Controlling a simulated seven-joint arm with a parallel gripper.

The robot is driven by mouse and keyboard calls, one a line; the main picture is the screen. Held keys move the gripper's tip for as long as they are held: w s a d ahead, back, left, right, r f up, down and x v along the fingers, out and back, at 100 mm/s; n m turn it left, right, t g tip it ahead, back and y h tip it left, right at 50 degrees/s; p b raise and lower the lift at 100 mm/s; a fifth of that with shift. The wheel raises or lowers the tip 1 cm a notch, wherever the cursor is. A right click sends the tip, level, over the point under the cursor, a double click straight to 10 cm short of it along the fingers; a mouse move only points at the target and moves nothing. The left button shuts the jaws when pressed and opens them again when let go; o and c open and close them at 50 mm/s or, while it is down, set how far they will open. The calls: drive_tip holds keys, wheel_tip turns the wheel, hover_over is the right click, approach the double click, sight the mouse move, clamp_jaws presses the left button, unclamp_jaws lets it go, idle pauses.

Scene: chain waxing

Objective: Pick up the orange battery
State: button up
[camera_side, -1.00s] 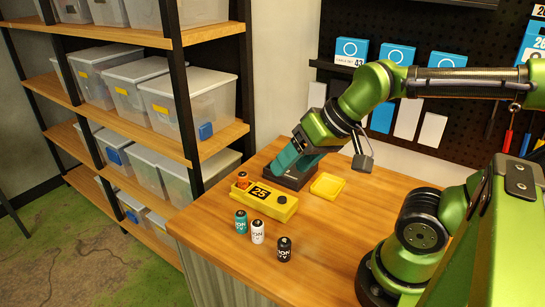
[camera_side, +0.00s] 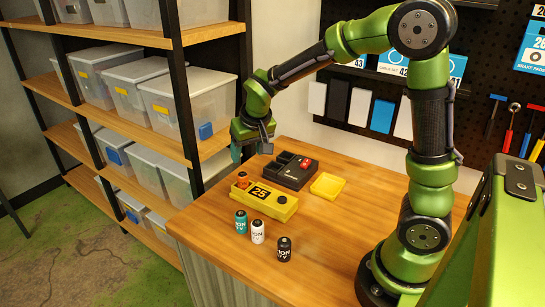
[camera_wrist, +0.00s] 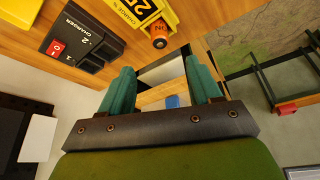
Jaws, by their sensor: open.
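The orange battery (camera_side: 242,180) sits at the left end of the yellow device (camera_side: 284,211), which has a dark "25" display. In the wrist view the orange battery (camera_wrist: 159,37) shows at the device's end, just beyond my fingers and near the middle. My gripper (camera_side: 237,153) has teal fingers, is open and empty, and is raised behind and above the battery, apart from it. In the wrist view my gripper (camera_wrist: 160,70) has its two fingers spread wide, with the battery above the gap.
A black charger (camera_side: 290,170) with a red switch stands behind the yellow device. A yellow lid (camera_side: 327,186) lies to its right. Teal (camera_side: 241,222), white (camera_side: 257,232) and black (camera_side: 284,249) batteries stand in front. Shelving (camera_side: 215,139) rises close on the left.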

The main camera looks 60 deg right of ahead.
sight(243, 174)
drive_tip(key=x, duration=1.2)
drive_tip(key=shift+d, duration=0.1)
clamp_jaws()
drive_tip(key=shift+r, duration=0.1)
